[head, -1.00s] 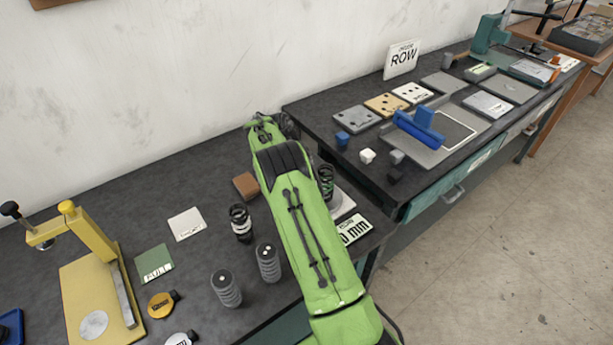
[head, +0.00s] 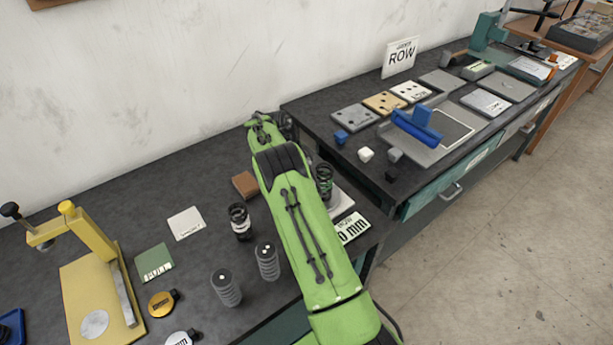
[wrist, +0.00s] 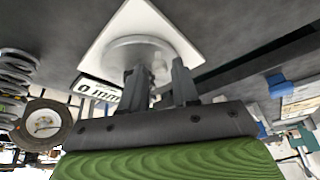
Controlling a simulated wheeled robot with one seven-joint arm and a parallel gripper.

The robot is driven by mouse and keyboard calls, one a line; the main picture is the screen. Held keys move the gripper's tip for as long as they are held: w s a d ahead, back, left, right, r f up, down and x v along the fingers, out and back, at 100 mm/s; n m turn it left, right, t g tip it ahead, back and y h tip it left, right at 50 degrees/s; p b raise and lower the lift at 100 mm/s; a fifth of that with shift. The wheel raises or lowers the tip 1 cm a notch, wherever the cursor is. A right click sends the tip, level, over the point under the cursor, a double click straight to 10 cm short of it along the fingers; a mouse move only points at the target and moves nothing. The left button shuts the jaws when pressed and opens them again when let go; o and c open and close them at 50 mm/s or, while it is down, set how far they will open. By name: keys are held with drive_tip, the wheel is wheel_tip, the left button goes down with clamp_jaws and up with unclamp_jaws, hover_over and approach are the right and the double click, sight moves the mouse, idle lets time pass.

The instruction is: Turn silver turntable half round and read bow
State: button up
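The silver turntable (wrist: 128,47) is a round grey disc on a white square plate (wrist: 150,17) in the wrist view. In the head view my arm hides most of it; a corner of the pale plate (head: 343,203) shows to the right of the arm. My gripper (wrist: 157,70) is at the disc's near edge, its two fingers apart. A small pale knob (wrist: 160,73) shows between the fingers; I cannot tell whether they touch it. In the head view the fingers are hidden behind the arm. I cannot make out a bow.
A yellow press (head: 95,290) stands far left.

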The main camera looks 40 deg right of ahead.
drive_tip(key=p+v, duration=0.4)
drive_tip(key=v, duration=1.1)
drive_tip(key=shift+r+p, duration=0.4)
drive_tip(key=s+a+r+n+t+y, duration=0.1)
drive_tip(key=s+a+r+n+t, duration=0.15)
drive_tip(key=s+r+n, duration=0.5)
drive_tip(key=s+a+r+n+t+y, duration=0.1)
drive_tip(key=s+a+r+n+t, duration=0.25)
drive_tip(key=r, duration=0.65)
drive_tip(key=s+a+f+n, duration=0.1)
drive_tip(key=s+a+n, duration=0.3)
drive_tip(key=s, duration=0.3)
drive_tip(key=s+a+f+n+t+y, duration=0.1)
drive_tip(key=s+a+n, duration=0.3)
drive_tip(key=s, duration=0.4)
drive_tip(key=s+a+f+n+t+y, duration=0.1)
drive_tip(key=s+a+n, duration=0.3)
drive_tip(key=s, duration=0.4)
drive_tip(key=shift+s+a+f+n, duration=0.2)
drive_tip(key=shift+a+f+n, duration=0.1)
drive_tip(key=shift+f+n, duration=0.25)
